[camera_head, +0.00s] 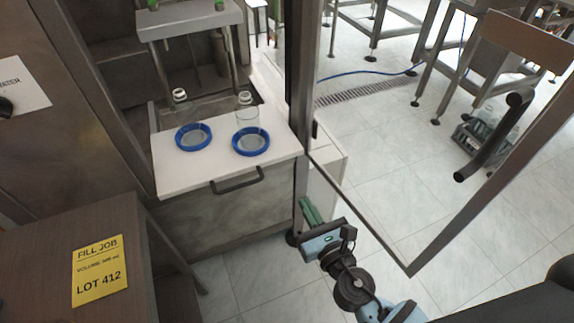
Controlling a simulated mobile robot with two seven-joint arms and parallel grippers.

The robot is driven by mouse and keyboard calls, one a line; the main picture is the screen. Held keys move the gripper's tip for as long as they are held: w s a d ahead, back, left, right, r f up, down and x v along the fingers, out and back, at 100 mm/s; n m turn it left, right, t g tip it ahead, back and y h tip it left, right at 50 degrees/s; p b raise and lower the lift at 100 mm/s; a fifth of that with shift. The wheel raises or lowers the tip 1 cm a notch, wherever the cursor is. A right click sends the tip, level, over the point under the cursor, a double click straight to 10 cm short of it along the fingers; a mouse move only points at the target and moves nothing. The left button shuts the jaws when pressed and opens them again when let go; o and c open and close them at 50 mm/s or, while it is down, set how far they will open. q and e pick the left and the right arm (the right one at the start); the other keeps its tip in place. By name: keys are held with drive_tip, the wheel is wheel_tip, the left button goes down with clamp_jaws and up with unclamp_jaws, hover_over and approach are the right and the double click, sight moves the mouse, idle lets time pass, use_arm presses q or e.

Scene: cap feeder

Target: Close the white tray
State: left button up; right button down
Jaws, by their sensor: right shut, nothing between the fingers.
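The white tray (222,178) is pulled out at the front of the machine, with a dark bar handle (237,182) on its front edge. Two blue rings (193,137) (251,141) sit on it. A clear bottle (247,112) rises at the right ring and another clear bottle neck (180,96) shows behind the left ring; their bases are hard to make out. My right gripper (311,212), with green fingers, is shut and empty. It appears to the right of the tray handle and lower in the picture, apart from the tray. My left gripper is out of view.
A framed door with a dark handle (494,137) stands open at the right, close to my right arm. A brown cabinet (60,260) with a yellow FILL JOB card (100,270) is at lower left. Tiled floor lies before the tray. A crate (470,140) stands beyond the door.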

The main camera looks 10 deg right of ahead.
sight(280, 159)
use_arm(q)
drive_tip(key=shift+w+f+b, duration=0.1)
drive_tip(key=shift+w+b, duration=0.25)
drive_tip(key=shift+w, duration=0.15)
use_arm(e)
drive_tip(key=w+a, duration=0.1)
drive_tip(key=w, duration=0.7)
drive_tip(key=w+a, duration=0.1)
drive_tip(key=w, duration=0.4)
drive_tip(key=shift+a, duration=0.3)
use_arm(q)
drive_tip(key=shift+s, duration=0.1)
